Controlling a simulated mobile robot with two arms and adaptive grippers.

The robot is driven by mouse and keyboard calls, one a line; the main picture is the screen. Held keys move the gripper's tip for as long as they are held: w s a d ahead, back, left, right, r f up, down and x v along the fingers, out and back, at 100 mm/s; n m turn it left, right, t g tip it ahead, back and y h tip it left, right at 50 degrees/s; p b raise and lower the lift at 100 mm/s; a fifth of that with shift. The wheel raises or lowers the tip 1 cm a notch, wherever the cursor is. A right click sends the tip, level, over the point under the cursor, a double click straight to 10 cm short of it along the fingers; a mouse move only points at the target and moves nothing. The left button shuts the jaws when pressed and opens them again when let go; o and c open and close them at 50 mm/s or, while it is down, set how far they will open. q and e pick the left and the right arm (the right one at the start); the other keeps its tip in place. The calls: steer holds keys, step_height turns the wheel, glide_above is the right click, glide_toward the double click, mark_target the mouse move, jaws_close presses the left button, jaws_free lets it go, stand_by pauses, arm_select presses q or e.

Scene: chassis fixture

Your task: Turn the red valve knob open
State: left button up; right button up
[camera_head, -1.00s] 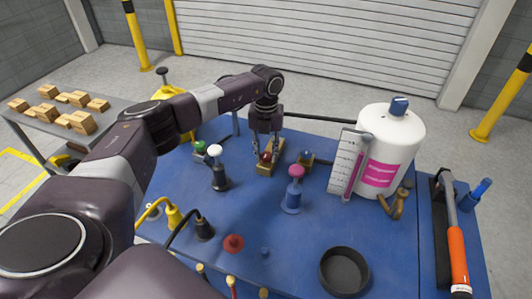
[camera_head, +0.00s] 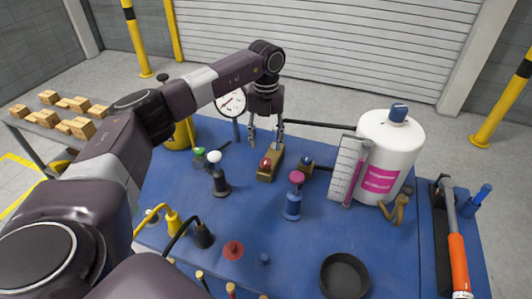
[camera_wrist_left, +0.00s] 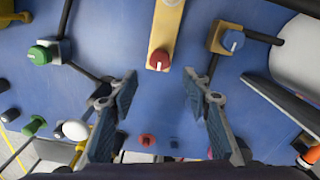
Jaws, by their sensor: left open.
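The red valve knob (camera_head: 265,163) sits on a tan block (camera_head: 277,156) on the blue table. In the left wrist view the red knob (camera_wrist_left: 160,59) shows from above with a small pale mark on its face. My left gripper (camera_head: 266,138) is open and empty, raised above the block, apart from the knob. In the wrist view its two fingers (camera_wrist_left: 160,85) are spread wide, with the knob just beyond their tips, midway between them. My right gripper is not in view.
A blue knob (camera_head: 306,160) on a brass valve is right of the red one, and a green knob (camera_head: 199,152) is left.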

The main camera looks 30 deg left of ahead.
arm_select(q)
step_height(320, 180, up, 4)
steer(key=shift+r, duration=0.1)
stand_by(0.6)
